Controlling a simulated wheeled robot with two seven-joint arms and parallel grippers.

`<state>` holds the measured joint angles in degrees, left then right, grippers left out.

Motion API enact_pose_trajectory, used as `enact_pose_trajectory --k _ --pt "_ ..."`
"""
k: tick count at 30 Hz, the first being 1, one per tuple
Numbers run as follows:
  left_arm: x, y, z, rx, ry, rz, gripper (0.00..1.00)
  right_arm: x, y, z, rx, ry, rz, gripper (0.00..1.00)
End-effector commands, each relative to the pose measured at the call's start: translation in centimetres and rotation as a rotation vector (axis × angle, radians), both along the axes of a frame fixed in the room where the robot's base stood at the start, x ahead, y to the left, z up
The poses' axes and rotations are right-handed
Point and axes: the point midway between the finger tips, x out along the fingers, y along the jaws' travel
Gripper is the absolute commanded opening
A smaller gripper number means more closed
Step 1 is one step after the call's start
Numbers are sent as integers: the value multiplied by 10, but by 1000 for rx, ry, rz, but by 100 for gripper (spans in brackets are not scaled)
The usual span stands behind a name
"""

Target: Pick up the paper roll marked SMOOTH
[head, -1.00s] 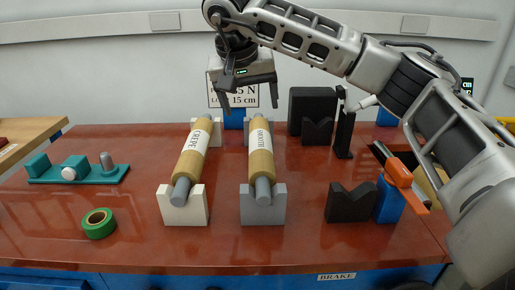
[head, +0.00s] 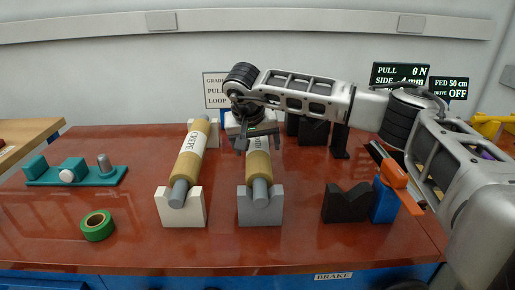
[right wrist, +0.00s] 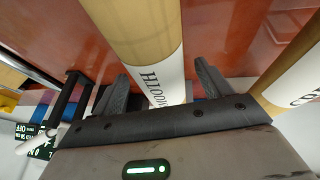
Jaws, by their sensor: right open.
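The SMOOTH paper roll (head: 259,168) is tan with a white label and a grey core. It lies with its near end in the grey V-block (head: 260,216); its far part is hidden behind my right gripper (head: 258,146). The gripper is open, above the roll's label, with a finger on each side. In the right wrist view the roll (right wrist: 138,28) passes between the two spread fingers (right wrist: 160,80), and part of its label lettering shows. I cannot tell whether either finger touches it. My left gripper is not in view.
The CREPE roll (head: 188,160) lies close on the left, its near end in a white V-block (head: 181,210). Green tape (head: 98,226) and a teal fixture (head: 75,173) stand further left. A black V-block (head: 346,203) and an orange-handled tool (head: 393,173) stand on the right.

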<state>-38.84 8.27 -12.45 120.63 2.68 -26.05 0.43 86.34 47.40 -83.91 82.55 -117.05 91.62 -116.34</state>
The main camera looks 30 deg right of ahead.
Motion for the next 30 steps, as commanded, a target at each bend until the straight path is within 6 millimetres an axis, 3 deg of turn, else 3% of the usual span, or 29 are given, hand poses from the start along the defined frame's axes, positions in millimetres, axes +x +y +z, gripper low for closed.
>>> enact_pose_trajectory --k 6,8,14,23,30 --pt "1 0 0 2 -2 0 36 0 0 -1 0 0 1 77" --pt "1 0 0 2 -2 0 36 0 0 -1 0 0 0 64" --pt "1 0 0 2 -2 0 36 0 0 -1 0 0 0 8" --pt "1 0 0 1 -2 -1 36 1 0 3 1 -5 0 8" --pt "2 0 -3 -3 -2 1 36 2 0 23 2 -8 0 8"
